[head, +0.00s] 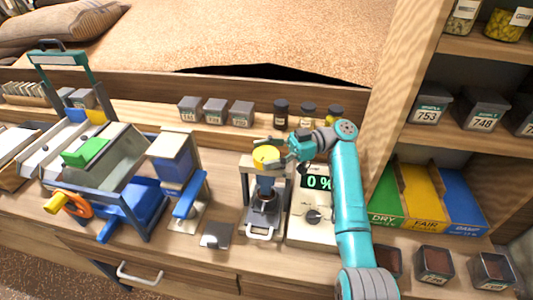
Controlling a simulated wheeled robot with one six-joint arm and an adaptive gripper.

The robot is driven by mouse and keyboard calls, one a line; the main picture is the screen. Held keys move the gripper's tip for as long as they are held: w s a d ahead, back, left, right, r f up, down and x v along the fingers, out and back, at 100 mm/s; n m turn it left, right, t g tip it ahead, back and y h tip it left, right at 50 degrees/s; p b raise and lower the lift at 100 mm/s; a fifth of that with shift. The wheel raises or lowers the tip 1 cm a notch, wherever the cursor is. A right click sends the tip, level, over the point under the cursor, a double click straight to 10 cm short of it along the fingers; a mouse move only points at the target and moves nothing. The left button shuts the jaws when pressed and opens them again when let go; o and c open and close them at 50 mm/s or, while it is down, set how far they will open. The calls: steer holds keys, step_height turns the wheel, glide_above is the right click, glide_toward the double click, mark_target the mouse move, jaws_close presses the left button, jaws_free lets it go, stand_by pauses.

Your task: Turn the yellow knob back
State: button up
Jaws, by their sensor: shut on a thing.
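The yellow knob (266,156) sits on top of a small grey press-like stand (248,178) at the middle of the bench. My gripper (267,152) reaches in from the right, with one finger along the knob's far side and the other along its near side. It is shut on the knob. Part of the knob's rim is hidden by the fingers. Under the knob, a dark cup (265,198) stands inside the stand.
A beige meter (310,232) reading "0 %" stands right of the stand, close under my arm. A machine with a blue lever (190,195) stands to the left. Small grey boxes (214,111) and dark jars line the back. Green, yellow and blue bins (420,198) are at the right.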

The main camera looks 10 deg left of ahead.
mark_target(266, 154)
steer(key=o, duration=1.2)
steer(key=shift+f, duration=0.15)
steer(key=shift+c, duration=0.2)
step_height(266, 154, up, 10)
steer(key=shift+r, duration=0.1)
